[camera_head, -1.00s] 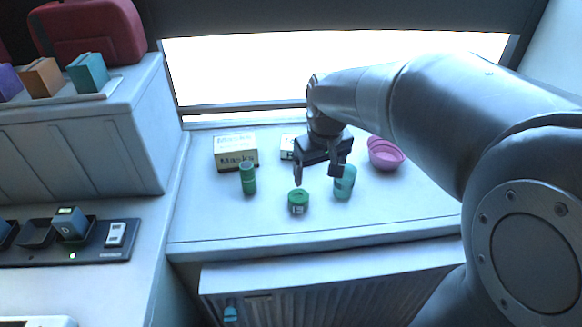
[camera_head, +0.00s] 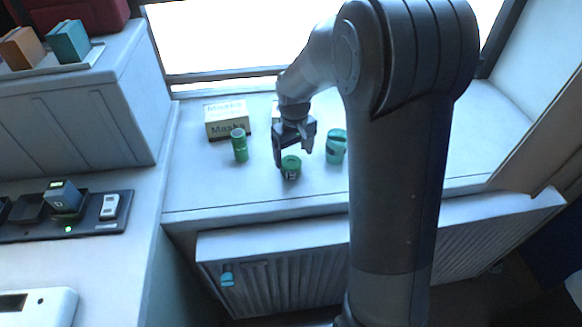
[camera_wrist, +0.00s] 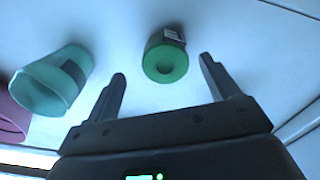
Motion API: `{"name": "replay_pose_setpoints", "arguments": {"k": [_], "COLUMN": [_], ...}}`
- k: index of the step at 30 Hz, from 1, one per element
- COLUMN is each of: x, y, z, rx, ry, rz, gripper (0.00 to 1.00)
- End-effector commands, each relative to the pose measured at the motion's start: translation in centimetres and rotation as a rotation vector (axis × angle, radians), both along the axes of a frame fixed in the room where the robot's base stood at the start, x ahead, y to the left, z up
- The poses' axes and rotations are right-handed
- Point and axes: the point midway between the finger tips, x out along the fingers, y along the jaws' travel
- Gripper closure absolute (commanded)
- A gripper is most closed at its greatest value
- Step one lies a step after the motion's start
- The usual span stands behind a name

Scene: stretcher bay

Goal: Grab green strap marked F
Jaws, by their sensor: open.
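A short green roll (camera_head: 291,168) with a small dark and pale label stands on the white ledge below the window. It fits the strap, but I cannot read its mark. It also shows in the wrist view (camera_wrist: 165,60), ahead of and between my fingers. My gripper (camera_head: 292,153) is open and empty, close above and behind the roll in the head view. Its two fingers also show in the wrist view (camera_wrist: 162,69), apart from the roll. A taller green cylinder (camera_head: 240,146) stands to the left of the roll.
A teal cup (camera_head: 336,147) with a dark patch stands just right of the roll; it also shows in the wrist view (camera_wrist: 55,80). A pink bowl (camera_wrist: 12,118) lies beyond it. A masks box (camera_head: 228,120) stands behind left. The ledge's front is clear.

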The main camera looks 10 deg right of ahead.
Motion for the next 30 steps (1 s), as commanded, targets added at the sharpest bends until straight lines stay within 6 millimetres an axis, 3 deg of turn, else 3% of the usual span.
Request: {"name": "replay_pose_setpoints", "arguments": {"k": [10,20,30], "x": [0.2,0.2,0.2], "y": [0.7,0.7,0.7], "z": [-4.5,-5.2,-5.2], "rx": [0.000,0.000,0.000], "ry": [0.002,-0.001,0.000], "rz": [0.000,0.000,0.000], "gripper": [0.19,0.19,0.47]}}
